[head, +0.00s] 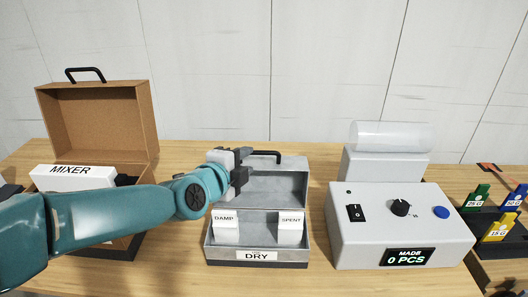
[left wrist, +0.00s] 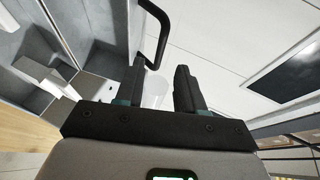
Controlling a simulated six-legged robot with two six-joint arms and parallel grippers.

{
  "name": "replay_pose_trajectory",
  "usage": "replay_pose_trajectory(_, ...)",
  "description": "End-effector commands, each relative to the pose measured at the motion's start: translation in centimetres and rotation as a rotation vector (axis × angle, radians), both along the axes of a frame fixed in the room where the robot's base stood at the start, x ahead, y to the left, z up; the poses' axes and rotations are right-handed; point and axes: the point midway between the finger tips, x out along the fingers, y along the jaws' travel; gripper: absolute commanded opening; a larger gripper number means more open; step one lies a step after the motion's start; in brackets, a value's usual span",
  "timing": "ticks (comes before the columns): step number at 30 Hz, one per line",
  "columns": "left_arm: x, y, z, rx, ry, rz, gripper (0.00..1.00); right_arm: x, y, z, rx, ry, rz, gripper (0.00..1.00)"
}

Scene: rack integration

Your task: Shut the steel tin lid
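The steel tin (head: 215,250) stands on the table, with a DRY label on its front. Its lid (head: 285,185) is open and stands up at the back, with a black handle (head: 265,154) on its top edge. My left gripper (head: 242,166) is at the upper left of the lid. In the left wrist view, its two fingers (left wrist: 160,88) are apart with nothing held between them. The handle (left wrist: 163,25) shows just beyond the fingertips, close to the left finger; I cannot tell whether they touch. My right gripper is not in view.
Inside the tin are white blocks labelled DAMP (head: 225,228) and SPENT (head: 291,228). A MIXER case (head: 100,120) stands open at left, partly behind my arm. A grey counting machine (head: 380,235) is close on the right, with coloured weights (head: 495,228) beyond it.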

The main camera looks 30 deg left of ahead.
Motion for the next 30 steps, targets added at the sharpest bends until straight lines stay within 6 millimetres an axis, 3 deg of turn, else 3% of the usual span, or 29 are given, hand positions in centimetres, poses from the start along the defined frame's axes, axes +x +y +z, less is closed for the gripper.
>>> replay_pose_trajectory(6,5.1,0.5,-1.6,-0.002,0.002,-0.001,0.38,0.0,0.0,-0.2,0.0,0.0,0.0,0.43)
replay_pose_trajectory(12,8.5,0.9,-2.5,0.0,0.001,-0.001,0.38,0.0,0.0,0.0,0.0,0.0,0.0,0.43)
replay_pose_trajectory(18,9.9,1.1,-2.9,0.0,-0.001,-0.001,0.38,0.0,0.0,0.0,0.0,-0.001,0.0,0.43)
replay_pose_trajectory(25,10.0,1.2,-2.9,0.0,0.0,-0.001,0.38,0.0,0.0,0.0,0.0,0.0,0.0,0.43)
replay_pose_trajectory(26,9.9,1.2,-2.9,0.0,0.0,-0.001,0.35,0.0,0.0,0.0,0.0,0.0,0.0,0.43)
replay_pose_trajectory(29,9.9,1.2,-2.9,0.0,0.0,-0.001,0.02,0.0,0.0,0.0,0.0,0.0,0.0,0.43)
replay_pose_trajectory(30,9.9,1.2,-2.9,-0.001,0.0,-0.001,0.0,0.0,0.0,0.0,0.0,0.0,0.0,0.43)
